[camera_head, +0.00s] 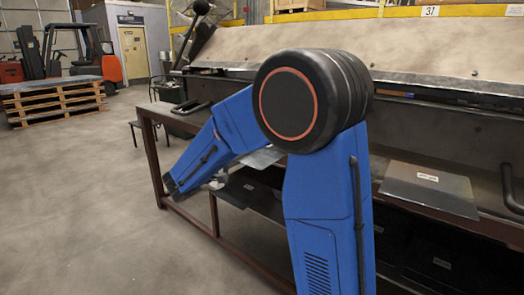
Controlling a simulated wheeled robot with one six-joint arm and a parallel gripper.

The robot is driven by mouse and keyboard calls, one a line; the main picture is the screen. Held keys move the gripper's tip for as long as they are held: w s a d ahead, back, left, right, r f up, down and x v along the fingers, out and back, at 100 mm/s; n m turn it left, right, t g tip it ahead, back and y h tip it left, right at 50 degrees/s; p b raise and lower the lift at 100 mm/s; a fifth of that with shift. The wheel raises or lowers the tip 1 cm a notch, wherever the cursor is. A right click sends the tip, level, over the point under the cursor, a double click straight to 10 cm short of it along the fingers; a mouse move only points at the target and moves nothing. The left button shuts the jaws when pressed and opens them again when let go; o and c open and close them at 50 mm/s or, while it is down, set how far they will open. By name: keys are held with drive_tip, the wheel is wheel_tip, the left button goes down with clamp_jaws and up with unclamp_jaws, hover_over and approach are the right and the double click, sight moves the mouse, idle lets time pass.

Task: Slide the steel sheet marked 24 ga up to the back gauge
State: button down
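A grey steel sheet (430,188) with a small white label lies on the bench at the right, its front edge jutting out over the bench edge. The label is too small to read. Another grey sheet (264,158) shows partly behind my arm, left of the elbow. Its label, if any, is hidden. My arm spans the middle of the view and bends down to the left. A small pale part (217,183) below the forearm may belong to my gripper; fingers cannot be made out. Which sheet is marked 24 ga cannot be told. The back gauge cannot be made out.
A long brake machine (430,55) with a wide beam stands behind the bench. Dark sheets with labels (249,187) lie on the lower shelf. A brown bench leg (152,160) stands at the left. A pallet stack (55,100) and forklift (100,62) stand far left; the floor between is clear.

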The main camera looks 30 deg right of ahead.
drive_tip(key=v, duration=1.2)
idle(0.3)
drive_tip(key=shift+a, duration=0.1)
